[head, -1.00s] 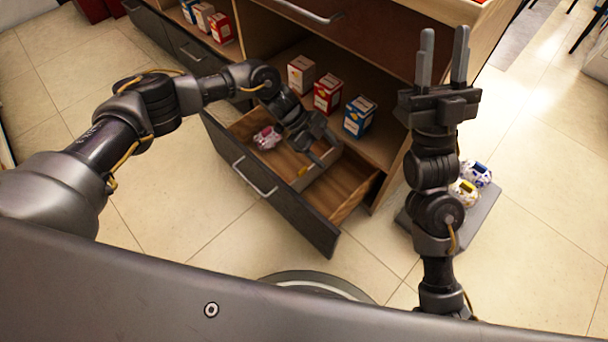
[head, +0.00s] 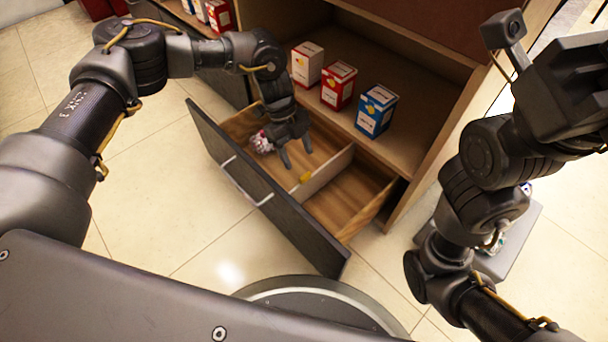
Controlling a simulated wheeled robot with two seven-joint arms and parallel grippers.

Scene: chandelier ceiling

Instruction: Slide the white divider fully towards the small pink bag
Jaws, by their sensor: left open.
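The white divider (head: 327,172) stands upright across the open drawer (head: 345,232), a little past its middle. A small yellow patch (head: 305,177) shows at its near end. The small pink bag (head: 262,143) lies in the drawer's left compartment, by the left gripper. My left gripper (head: 297,157) is open and points down into that compartment, between the bag and the divider. Its fingers look apart from the divider; the exact gap cannot be told. My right gripper (head: 570,90) is at the upper right, partly cut off by the picture edge; its fingertips are not visible.
A white-and-red box (head: 307,63), a red box (head: 338,85) and a blue box (head: 376,111) stand on the shelf behind the drawer. The right compartment (head: 352,192) looks empty. A grey platform (head: 515,240) with partly hidden items is behind my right arm.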

